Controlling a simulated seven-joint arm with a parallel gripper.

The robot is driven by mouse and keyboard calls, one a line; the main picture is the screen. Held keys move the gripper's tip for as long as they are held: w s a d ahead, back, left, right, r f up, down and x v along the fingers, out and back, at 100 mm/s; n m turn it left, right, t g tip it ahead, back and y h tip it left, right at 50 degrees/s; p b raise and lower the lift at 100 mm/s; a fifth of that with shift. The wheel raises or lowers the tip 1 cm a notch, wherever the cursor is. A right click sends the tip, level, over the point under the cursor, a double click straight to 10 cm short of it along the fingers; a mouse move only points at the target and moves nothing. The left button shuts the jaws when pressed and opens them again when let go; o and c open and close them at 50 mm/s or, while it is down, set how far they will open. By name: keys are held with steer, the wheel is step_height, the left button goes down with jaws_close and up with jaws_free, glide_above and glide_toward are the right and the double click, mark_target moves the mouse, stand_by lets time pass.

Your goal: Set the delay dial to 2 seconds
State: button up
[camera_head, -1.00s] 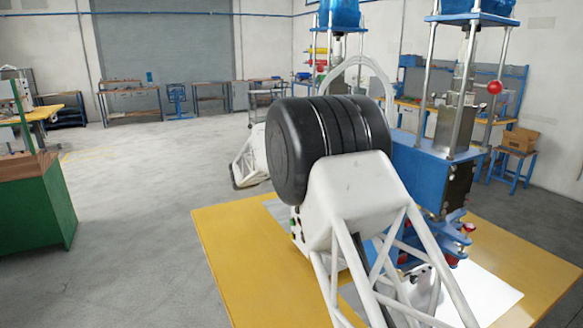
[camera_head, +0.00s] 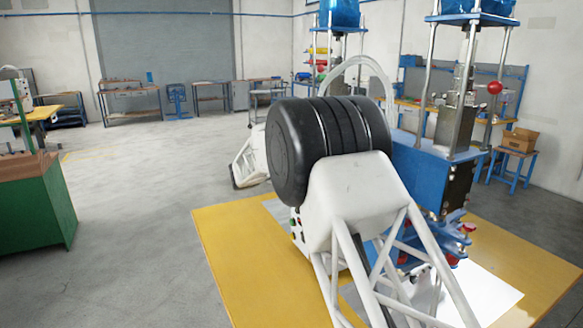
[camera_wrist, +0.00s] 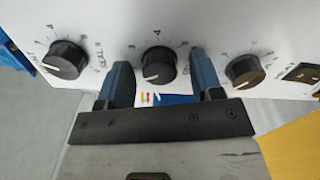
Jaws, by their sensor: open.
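In the wrist view a white panel (camera_wrist: 205,85) carries three black dials with printed scales. The middle dial (camera_wrist: 159,65) lies between the two blue fingertips of my gripper (camera_wrist: 160,62), which is open with one finger on each side of it. I cannot tell whether the fingers touch it. Its white pointer mark is toward the lower left. The left dial (camera_wrist: 66,60) and the right dial (camera_wrist: 245,72) also have marks toward the lower left. The labels are too small and blurred to tell surely which is the delay dial. In the head view my arm hides my gripper.
A black switch (camera_wrist: 301,72) sits at the panel's right. In the head view a blue press machine (camera_head: 425,175) stands on a yellow table (camera_head: 235,245) behind my arm. A green cabinet (camera_head: 35,205) stands at the left, with open floor between.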

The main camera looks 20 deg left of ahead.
steer(key=shift+s+a, duration=0.1)
steer(key=v, duration=0.7)
steer(key=shift+s+a, duration=0.2)
steer(key=shift+s, duration=0.05)
stand_by(0.5)
